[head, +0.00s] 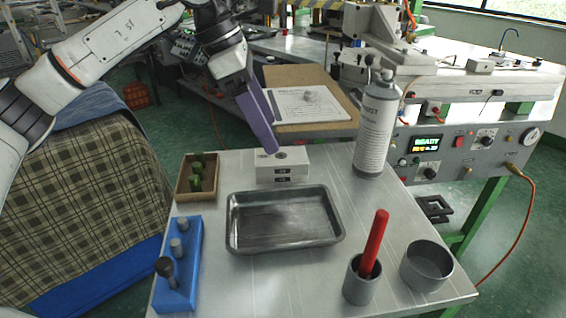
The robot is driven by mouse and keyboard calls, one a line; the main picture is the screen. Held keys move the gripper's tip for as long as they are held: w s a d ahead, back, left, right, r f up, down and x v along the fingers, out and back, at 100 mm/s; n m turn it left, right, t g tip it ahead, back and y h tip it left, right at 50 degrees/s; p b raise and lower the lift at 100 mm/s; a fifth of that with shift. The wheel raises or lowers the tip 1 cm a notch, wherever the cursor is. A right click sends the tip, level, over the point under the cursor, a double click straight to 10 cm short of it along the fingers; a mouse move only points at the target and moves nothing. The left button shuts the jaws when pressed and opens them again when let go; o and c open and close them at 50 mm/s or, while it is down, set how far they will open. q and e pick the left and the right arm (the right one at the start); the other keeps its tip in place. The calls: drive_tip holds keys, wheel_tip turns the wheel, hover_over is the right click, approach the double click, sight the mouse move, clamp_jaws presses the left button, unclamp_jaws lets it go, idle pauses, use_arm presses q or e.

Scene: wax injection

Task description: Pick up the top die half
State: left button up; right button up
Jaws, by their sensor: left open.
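The die is a small light-grey block of stacked halves at the back of the metal table. The top die half (292,158) has a dark hole in its upper face, and the lower die half (268,179) sits under it. My left gripper (272,150) comes down from the upper left, with its purple finger tip at the back of the top half's upper face. The gripper is open. One finger hides the other, and I cannot tell whether the tip touches the die. My right gripper is not in view.
A metal tray (232,240) lies in front of the die. A brown box of green pieces (183,192) and a blue peg stand (160,296) are on the left. A spray can (375,130), a cup with a red stick (361,286) and a grey bowl (426,281) stand on the right.

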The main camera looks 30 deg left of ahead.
sight(280, 156)
use_arm(q)
drive_tip(key=x, duration=0.7)
drive_tip(key=shift+w+a+f, duration=0.2)
drive_tip(key=shift+a, duration=0.15)
drive_tip(key=c, duration=1.3)
drive_tip(key=shift+r, duration=0.1)
drive_tip(key=shift+c, duration=0.3)
